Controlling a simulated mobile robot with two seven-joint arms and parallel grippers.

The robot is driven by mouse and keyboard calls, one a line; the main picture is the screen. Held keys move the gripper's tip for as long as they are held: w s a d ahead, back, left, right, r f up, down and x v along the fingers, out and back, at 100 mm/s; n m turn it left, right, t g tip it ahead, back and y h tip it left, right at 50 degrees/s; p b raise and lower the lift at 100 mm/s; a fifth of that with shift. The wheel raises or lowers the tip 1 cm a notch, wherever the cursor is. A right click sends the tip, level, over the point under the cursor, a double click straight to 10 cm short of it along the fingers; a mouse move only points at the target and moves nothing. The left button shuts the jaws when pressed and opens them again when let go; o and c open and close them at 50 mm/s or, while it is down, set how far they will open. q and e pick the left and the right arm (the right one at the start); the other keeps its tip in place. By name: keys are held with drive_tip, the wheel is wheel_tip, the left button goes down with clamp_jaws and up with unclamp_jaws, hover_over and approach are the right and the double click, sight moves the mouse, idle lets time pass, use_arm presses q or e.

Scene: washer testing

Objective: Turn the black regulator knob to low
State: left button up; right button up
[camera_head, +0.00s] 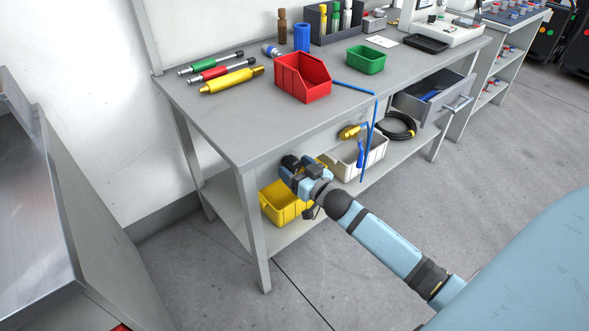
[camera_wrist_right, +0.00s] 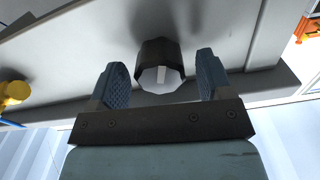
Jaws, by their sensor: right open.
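The black regulator knob (camera_wrist_right: 158,52) shows in the right wrist view, a short dark cylinder standing out from the grey table front. Its end face is pale with a small white upright bar. My right gripper (camera_wrist_right: 162,64) is open, with one blue finger on each side of the knob and a visible gap on both sides in this view. In the head view, my right gripper (camera_head: 289,168) is at the front edge of the grey table; the knob cannot be told apart from it there. My left gripper is not in view.
A yellow bin (camera_head: 280,207) and a white bin (camera_head: 350,165) sit on the lower shelf below the gripper. A brass fitting (camera_head: 350,132) with a blue hose is on the table front to the right. An open drawer (camera_head: 430,97) juts out further right.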

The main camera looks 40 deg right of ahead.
drive_tip(key=shift+w, duration=0.35)
drive_tip(key=c, duration=0.9)
drive_tip(key=shift+c, duration=0.2)
